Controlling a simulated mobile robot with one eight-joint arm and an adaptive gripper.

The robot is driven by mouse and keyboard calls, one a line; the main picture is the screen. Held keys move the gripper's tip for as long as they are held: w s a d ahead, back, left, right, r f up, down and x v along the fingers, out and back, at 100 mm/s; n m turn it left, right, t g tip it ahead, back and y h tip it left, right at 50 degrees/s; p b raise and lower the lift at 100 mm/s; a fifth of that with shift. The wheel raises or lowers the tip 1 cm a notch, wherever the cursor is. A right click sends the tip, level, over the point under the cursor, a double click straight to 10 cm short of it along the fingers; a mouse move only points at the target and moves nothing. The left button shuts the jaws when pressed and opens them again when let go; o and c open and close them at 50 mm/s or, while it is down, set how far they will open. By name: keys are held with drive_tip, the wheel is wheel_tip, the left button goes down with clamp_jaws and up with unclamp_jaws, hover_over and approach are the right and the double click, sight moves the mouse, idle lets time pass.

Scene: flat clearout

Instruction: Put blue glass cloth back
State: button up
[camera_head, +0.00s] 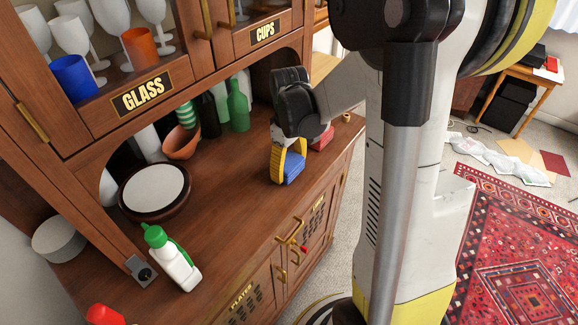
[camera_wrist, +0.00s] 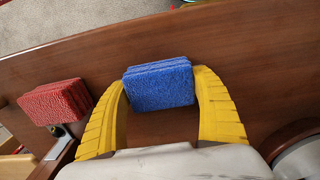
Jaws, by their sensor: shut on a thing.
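The blue glass cloth (camera_head: 293,168) is a folded blue block low over the wooden counter of the cabinet. In the wrist view the cloth (camera_wrist: 160,84) sits between the two curved yellow fingers of my gripper (camera_wrist: 161,94). My gripper, also in the head view (camera_head: 286,166), points down and is shut on the cloth. I cannot tell whether the cloth's underside touches the counter. A similar red cloth (camera_head: 321,138) lies just behind it, and left of my gripper in the wrist view (camera_wrist: 55,102).
Green bottles (camera_head: 238,106) and a terracotta bowl (camera_head: 182,143) stand at the back of the counter. The GLASS shelf (camera_head: 142,93) overhangs. The front counter is clear.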

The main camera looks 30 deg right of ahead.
sight(288, 162)
drive_tip(key=shift+f, duration=0.15)
drive_tip(key=o, duration=1.1)
drive_tip(key=shift+r, duration=0.2)
wheel_tip(288, 162, up, 12)
drive_tip(key=p, duration=0.4)
drive_tip(key=shift+f, duration=0.25)
drive_tip(key=s+a+r+m+t, duration=0.1)
drive_tip(key=s+a+r+t, duration=0.1)
drive_tip(key=s+a, duration=0.1)
drive_tip(key=s+a+r+m+t, duration=0.1)
drive_tip(key=s+a+r+t, duration=0.1)
drive_tip(key=s+a, duration=0.2)
drive_tip(key=s+a+r+m+t, duration=0.2)
drive_tip(key=s+a+t, duration=0.1)
drive_tip(key=a, duration=0.3)
drive_tip(key=shift+s+a, duration=0.25)
drive_tip(key=shift+s, duration=0.15)
